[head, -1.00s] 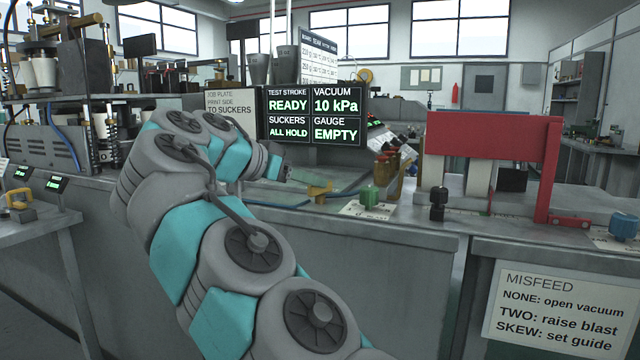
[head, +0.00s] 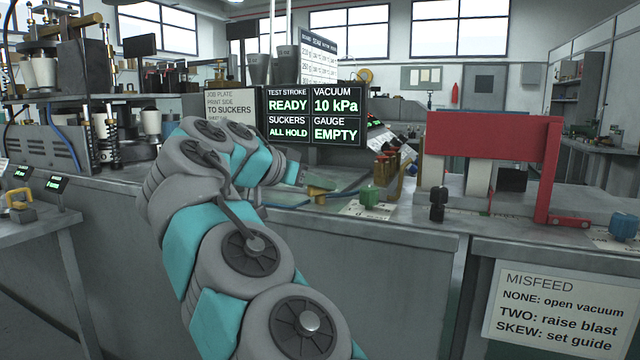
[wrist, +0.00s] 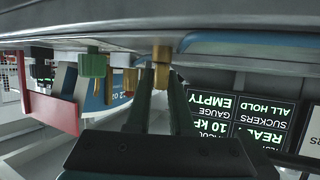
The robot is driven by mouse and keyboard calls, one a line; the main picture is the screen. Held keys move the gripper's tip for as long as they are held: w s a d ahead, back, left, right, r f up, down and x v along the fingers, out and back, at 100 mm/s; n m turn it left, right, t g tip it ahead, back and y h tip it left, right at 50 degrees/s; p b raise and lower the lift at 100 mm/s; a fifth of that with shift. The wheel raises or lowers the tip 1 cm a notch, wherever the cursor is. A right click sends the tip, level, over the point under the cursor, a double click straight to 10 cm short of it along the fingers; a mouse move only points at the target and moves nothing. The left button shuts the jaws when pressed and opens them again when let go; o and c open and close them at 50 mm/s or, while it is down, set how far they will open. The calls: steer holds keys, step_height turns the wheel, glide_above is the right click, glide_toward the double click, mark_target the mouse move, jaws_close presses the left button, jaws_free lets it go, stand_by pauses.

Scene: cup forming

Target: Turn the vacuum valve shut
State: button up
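A brass-yellow valve handle (head: 318,189), which I take as the vacuum valve, stands on the bench edge beside a blue hose. In the wrist view, which is upside down, the brass handle (wrist: 162,66) lies between my fingertips. My gripper (wrist: 161,84) is open around it, with the fingers very close to its sides; contact is unclear. In the head view my gripper (head: 306,186) reaches the handle from the left, its fingers small and hard to make out. The display (head: 314,116) reads VACUUM 10 kPa, SUCKERS ALL HOLD, GAUGE EMPTY, TEST STROKE READY.
A green knob (head: 369,196) stands just right of the handle; it also shows in the wrist view (wrist: 93,66). A black knob (head: 438,204), a red guard (head: 493,140) and a blue knob (head: 623,226) are farther right. A misfeed sign (head: 556,310) hangs on the front.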

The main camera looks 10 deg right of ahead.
jaws_close()
steer(key=shift+f+b, duration=0.1)
steer(key=shift+b, duration=0.25)
steer(key=n+b, duration=0.1)
steer(key=b, duration=0.1)
steer(key=shift+f+t+y+b, duration=0.3)
steer(key=shift+t+y+b, duration=0.05)
steer(key=shift+t+y, duration=0.05)
steer(key=n+t+y+b, duration=0.2)
steer(key=b, duration=0.2)
steer(key=shift+r+b, duration=0.1)
steer(key=shift+b, duration=0.3)
steer(key=shift+r+n+t+y+b, duration=0.35)
steer(key=shift+n+t+y+b, duration=0.2)
steer(key=shift+n+b, duration=0.2)
steer(key=shift+o, duration=2.3)
jaws_free()
